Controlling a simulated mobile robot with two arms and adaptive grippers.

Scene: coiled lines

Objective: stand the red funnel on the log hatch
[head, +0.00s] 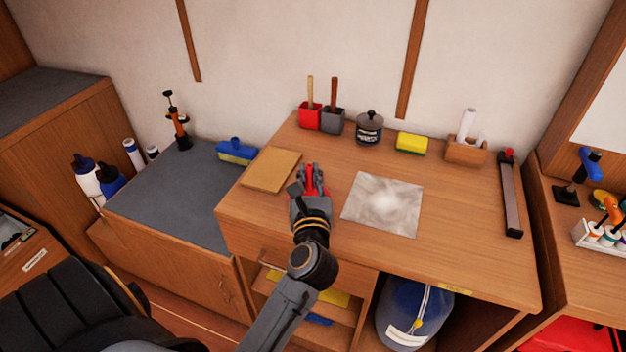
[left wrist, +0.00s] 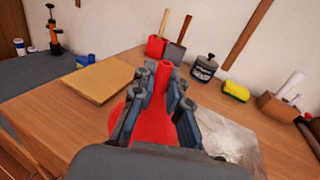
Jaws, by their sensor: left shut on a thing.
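The red funnel (head: 314,184) is between the fingers of my left gripper (head: 310,172), over the wooden desk. In the left wrist view the funnel (left wrist: 162,92) has its narrow spout up and its wide red cone below, partly hidden by the fingers. My left gripper (left wrist: 160,80) is shut on it. I cannot tell whether the funnel touches the desk. A flat tan board (head: 271,170) lies left of the gripper and a mottled grey-white square (head: 383,203) lies right of it. I cannot tell which is the log hatch. My right gripper is not in view.
Along the back of the desk (head: 460,262) stand a red pot (head: 311,118), a grey pot (head: 333,122), a dark lidded jar (head: 369,130), a yellow sponge (head: 411,144) and a wooden holder (head: 465,151). A long bar (head: 511,195) lies at the right. Bare wood surrounds the square.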

